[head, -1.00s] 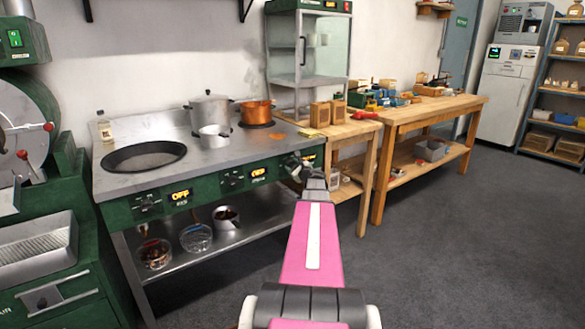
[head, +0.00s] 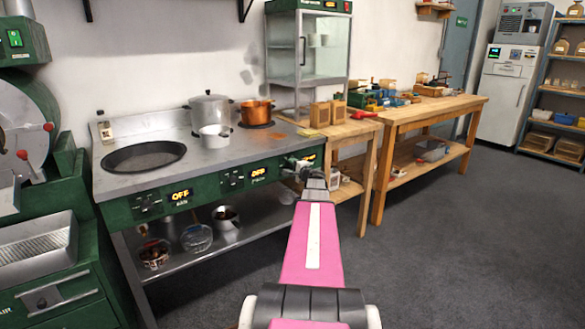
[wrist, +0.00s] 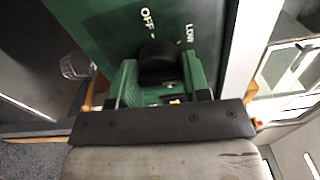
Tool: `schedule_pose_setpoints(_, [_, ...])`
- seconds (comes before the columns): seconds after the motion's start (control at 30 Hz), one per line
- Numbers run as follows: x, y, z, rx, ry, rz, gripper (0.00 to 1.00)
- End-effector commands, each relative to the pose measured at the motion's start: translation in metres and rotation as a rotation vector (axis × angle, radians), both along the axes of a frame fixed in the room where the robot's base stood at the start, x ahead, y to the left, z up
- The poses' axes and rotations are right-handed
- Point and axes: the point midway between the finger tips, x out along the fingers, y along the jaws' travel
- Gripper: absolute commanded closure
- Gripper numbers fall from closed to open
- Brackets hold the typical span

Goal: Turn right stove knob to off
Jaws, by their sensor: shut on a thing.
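The stove (head: 217,182) has a green front panel with knobs and lit displays. My gripper (head: 300,168) is at the right end of this panel and hides the right knob in the head view. In the wrist view, the black right stove knob (wrist: 158,60) sits between the green fingers of my gripper (wrist: 158,78), which are shut on it. White OFF and LOW marks show on the panel beside the knob. The left display (head: 180,194) reads OFF. The middle display (head: 258,172) seems to read OFF. The right display (head: 309,158) is partly hidden and I cannot read it.
A dark pan (head: 143,157), a steel pot (head: 210,110), a white saucepan (head: 215,136) and a copper pot (head: 257,111) are on the stove top. A wooden workbench (head: 428,111) is to the right. The floor in front is clear.

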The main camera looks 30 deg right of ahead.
Motion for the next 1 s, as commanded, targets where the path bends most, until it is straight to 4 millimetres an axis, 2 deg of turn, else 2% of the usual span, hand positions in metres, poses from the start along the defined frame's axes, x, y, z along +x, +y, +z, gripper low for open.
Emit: schedule_pose_setpoints(1.0, [-0.0007, 0.0006, -0.001, -0.965, -0.074, 0.002, 0.81])
